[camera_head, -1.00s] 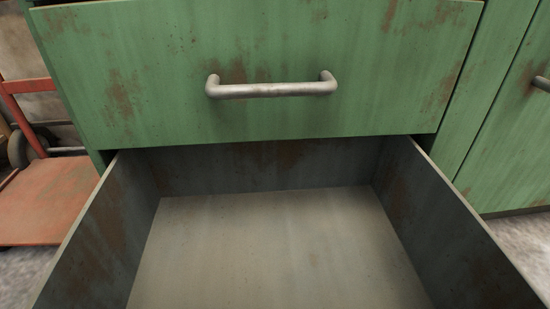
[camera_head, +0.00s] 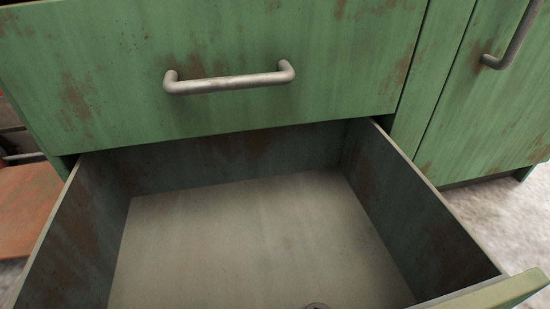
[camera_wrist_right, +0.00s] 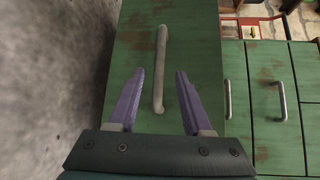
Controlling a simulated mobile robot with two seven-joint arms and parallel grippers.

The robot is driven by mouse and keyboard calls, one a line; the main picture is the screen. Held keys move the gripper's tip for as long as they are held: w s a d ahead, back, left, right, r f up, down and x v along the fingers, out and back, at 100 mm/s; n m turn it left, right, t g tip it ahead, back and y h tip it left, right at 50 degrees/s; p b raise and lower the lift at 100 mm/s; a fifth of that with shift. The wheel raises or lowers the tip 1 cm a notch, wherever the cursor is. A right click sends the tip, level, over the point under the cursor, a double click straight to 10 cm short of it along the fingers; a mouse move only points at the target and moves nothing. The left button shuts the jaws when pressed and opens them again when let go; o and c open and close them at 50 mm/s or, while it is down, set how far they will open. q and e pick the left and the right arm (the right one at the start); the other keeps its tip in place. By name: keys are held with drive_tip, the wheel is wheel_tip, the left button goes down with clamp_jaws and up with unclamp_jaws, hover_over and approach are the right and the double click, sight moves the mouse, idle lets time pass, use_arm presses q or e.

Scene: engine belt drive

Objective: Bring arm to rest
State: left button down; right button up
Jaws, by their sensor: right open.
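My right gripper (camera_wrist_right: 160,73) shows in the right wrist view with its two purple fingers apart and nothing held. A grey bar handle (camera_wrist_right: 160,68) on a green panel (camera_wrist_right: 203,60) appears between the fingers in that picture. The handle looks beyond the fingers; I cannot tell how far. Neither gripper shows in the head view, and my left gripper is in no view.
A drawer (camera_head: 415,215) stands open below a closed green drawer front (camera_head: 230,40) with a grey handle (camera_head: 230,83). A small grey round thing (camera_head: 318,306) shows at the bottom edge. A green door (camera_head: 490,110) is at right, an orange cart (camera_head: 25,205) at left.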

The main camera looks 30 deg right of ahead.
drive_tip(key=v, duration=0.2)
drive_tip(key=shift+s+d, duration=0.15)
drive_tip(key=shift+s, duration=0.15)
drive_tip(key=w+a+r+n+g+h+p, duration=0.1)
drive_tip(key=w+r+n+g+p, duration=0.3)
drive_tip(key=r+p, duration=1)
drive_tip(key=w+r+n+h+p, duration=0.15)
drive_tip(key=w+r+p, duration=0.45)
drive_tip(key=r+p, duration=0.85)
drive_tip(key=w+a+r+n+g+h+p, duration=0.15)
drive_tip(key=w+r+n+p, duration=0.25)
drive_tip(key=r+p, duration=0.95)
drive_tip(key=s+d+r+n+g+h+p, duration=0.15)
drive_tip(key=d+r+p, duration=0.25)
drive_tip(key=r+p, duration=0.85)
drive_tip(key=d+r+n+g+h+p, duration=0.1)
drive_tip(key=d+r+n+g+p, duration=0.2)
drive_tip(key=r+p, duration=1)
drive_tip(key=s+d+r+n+h+p, duration=0.15)
drive_tip(key=d+r+p, duration=0.45)
drive_tip(key=r, duration=1.1)
wheel_tip(320, 180, up, 35)
drive_tip(key=a+p, duration=0.1)
drive_tip(key=p, duration=3.6)
drive_tip(key=shift+w+a+r+g+p, duration=0.15)
drive_tip(key=shift+w+a+g+p, duration=0.15)
drive_tip(key=shift+p, duration=0.1)
